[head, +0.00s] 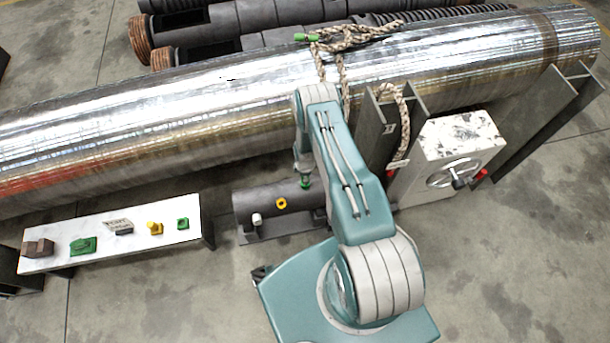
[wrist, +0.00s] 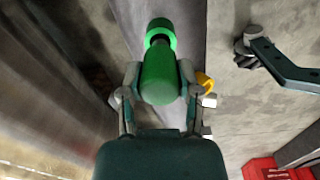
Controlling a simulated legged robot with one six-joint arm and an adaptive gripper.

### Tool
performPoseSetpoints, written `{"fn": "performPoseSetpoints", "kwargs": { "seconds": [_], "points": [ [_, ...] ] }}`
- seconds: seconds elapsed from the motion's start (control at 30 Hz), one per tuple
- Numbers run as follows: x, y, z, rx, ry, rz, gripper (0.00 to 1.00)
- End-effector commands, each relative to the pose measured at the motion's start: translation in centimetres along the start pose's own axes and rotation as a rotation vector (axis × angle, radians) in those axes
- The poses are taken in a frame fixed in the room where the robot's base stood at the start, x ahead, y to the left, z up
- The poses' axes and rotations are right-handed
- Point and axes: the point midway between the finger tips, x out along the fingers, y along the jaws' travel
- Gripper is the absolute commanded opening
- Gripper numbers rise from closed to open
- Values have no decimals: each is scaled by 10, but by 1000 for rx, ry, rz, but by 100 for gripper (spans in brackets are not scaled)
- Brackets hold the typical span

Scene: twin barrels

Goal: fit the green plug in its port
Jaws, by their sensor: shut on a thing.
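The green plug (wrist: 160,80) is a stubby green cylinder between the fingers of my gripper (wrist: 159,73) in the wrist view. My gripper is shut on it. A green ring-like port (wrist: 163,28) lies just beyond the plug, roughly in line with it. A dark part shows between the two, and I cannot tell whether they touch or how deep the plug sits. In the head view my gripper (head: 303,166) points down over the dark barrel (head: 255,200). Green shows at its tip (head: 305,182), but plug and port cannot be told apart there.
A yellow ring (head: 281,203) and a white fitting (head: 257,219) sit on the same barrel. A white bench (head: 100,235) with several small items stands left. A large shiny pipe (head: 200,110) runs behind. A white box with a handwheel (head: 455,175) stands right.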

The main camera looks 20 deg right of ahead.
Motion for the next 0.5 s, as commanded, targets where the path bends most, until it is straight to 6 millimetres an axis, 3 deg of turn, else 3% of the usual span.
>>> {"fn": "performPoseSetpoints", "kwargs": {
  "seconds": [0.5],
  "points": [
    [11, 0, 0, 0, 0, 0, 0]
  ]
}}
